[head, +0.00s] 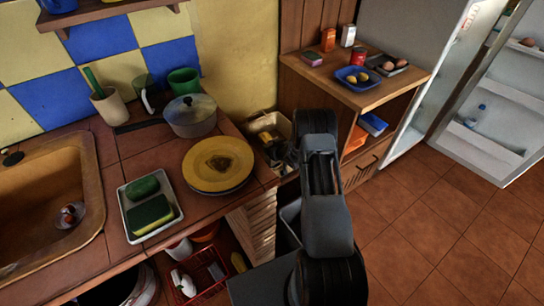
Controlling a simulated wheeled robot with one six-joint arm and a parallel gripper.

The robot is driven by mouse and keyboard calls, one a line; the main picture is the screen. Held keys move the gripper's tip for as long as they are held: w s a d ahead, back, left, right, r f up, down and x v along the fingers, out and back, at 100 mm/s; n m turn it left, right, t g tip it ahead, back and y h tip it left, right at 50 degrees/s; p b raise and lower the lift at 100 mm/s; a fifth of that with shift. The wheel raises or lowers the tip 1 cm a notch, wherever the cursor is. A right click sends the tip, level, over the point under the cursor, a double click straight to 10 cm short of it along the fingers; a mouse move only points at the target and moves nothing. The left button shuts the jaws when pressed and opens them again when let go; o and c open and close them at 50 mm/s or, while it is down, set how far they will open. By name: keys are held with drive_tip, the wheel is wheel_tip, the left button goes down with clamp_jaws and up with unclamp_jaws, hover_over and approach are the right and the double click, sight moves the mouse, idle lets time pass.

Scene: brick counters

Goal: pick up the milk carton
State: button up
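I cannot pick out a milk carton for certain in the head view. A small white container (348,36) stands at the back of the wooden cabinet, but it is too small to identify. My arm rises through the middle of the view and bends down to the left. My gripper (283,157) is a dark shape near the beige bin between the counter and the cabinet. Its fingers are too small and dark to tell whether they are open or shut, or whether they hold anything.
The tiled counter at left holds a pot (190,115), yellow plate (218,163) and sponge tray (127,212). The wooden cabinet (316,73) carries a blue tray (344,82). The fridge door (497,110) stands open at right. Floor (430,230) is clear at lower right.

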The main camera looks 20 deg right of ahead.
clamp_jaws()
idle(0.4)
